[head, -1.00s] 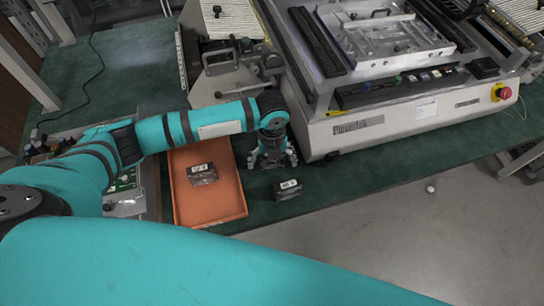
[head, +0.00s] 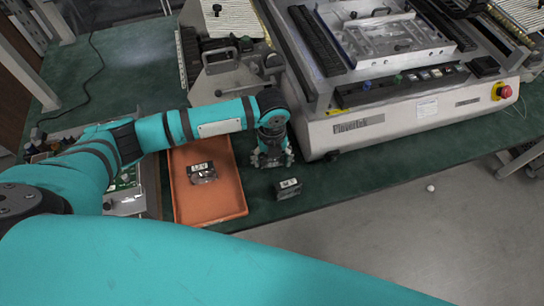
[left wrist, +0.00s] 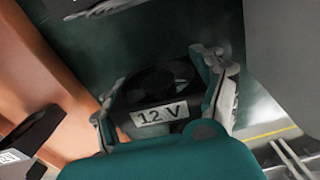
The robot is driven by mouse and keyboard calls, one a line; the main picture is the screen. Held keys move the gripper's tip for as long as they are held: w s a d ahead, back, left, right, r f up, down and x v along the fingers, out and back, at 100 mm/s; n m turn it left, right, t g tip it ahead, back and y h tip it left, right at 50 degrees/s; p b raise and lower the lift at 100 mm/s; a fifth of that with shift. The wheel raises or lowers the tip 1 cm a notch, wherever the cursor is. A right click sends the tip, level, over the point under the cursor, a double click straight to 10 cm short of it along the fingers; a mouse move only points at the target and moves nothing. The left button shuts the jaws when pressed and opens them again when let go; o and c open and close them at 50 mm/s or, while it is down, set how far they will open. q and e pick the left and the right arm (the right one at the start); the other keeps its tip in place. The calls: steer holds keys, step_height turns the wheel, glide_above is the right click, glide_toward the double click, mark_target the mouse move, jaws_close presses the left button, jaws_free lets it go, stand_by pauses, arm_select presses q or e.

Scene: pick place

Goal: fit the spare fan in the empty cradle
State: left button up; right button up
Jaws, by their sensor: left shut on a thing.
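My left gripper (head: 270,160) points down at the green mat, just right of the orange tray. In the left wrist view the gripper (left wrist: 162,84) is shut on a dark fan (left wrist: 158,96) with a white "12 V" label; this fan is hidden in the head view. A dark fan with a pale label (head: 202,172) lies in the orange tray (head: 221,208). Another dark labelled fan (head: 288,189) sits on the mat, in front and right of my gripper. I cannot make out an empty cradle. My right gripper is not in view.
A large pale machine (head: 390,128) with a red stop button (head: 504,92) stands close right of my gripper. Green circuit boards (head: 125,178) lie left of the tray. A black cable (head: 90,85) lies on the mat at the back left.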

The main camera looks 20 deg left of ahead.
arm_select(q)
step_height(320, 180, up, 10)
steer(key=shift+f, duration=0.2)
steer(key=shift+r, duration=0.5)
steer(key=shift+r+p, duration=1.95)
steer(key=shift+p, duration=0.5)
